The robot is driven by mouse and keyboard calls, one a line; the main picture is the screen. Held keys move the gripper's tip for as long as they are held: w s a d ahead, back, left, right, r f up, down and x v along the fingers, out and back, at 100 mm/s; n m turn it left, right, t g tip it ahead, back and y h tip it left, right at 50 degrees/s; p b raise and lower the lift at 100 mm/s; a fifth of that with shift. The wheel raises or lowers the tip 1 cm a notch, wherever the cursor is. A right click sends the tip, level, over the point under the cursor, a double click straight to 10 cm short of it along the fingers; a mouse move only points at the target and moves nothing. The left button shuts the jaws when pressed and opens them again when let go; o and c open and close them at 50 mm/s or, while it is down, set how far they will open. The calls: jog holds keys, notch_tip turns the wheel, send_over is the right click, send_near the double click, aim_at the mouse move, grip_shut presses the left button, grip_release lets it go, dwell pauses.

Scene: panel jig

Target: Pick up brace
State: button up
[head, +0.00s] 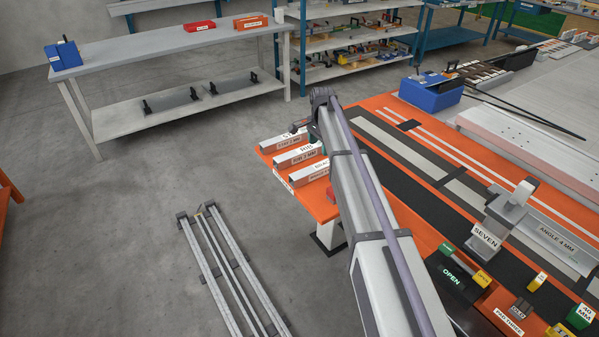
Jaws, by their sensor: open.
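The piece labelled brace (309,173) is a pale block-ended bar with a printed label at the left end of the orange table. It is the nearest of three labelled pieces, and my arm hides its right part. My arm reaches from the bottom of the head view up and left over this end of the table. My gripper (312,131) shows only in small part at the arm's far end, by the farthest labelled piece, apart from the brace. Its fingertips are mostly hidden; nothing is seen held in it.
A piece labelled rib (298,155) lies just beyond the brace, with another labelled piece (283,142) behind it. A small red block (331,195) is near the brace. A stand marked seven (487,236) and an open-marked box (453,277) stand right. Metal rails (225,265) lie left on the floor.

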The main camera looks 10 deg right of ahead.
aim_at(319, 166)
jog(key=f+b, duration=0.9)
jog(key=f, duration=0.1)
jog(key=shift+w+d+f+b, duration=0.1)
jog(key=shift+w+f+b, duration=0.1)
jog(key=shift+f+b, duration=0.2)
jog(key=shift+r, duration=0.25)
jog(key=c, duration=1.2)
